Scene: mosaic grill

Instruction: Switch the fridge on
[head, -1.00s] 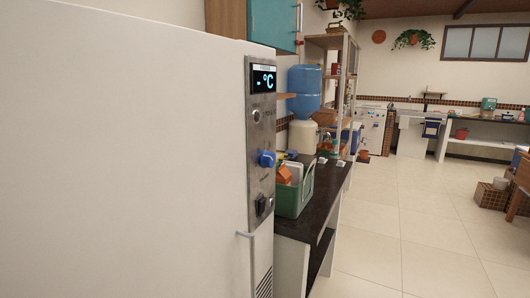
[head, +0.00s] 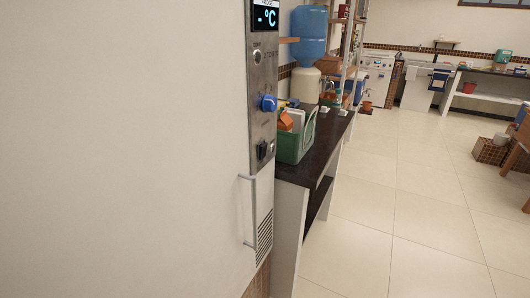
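The white fridge (head: 120,150) fills the left half of the head view. A grey metal control panel (head: 263,80) runs down its right edge. The panel has a display (head: 265,17) reading "- °C", a small round button (head: 257,56), a blue knob (head: 268,103) and a black rocker switch (head: 262,150). Which way the switch is set is too small to tell. Neither of my grippers is in view.
A dark counter (head: 318,158) with a green crate (head: 294,146) and a blue water bottle (head: 309,36) stands right of the fridge. A wooden table or chair edge (head: 518,155) is at far right.

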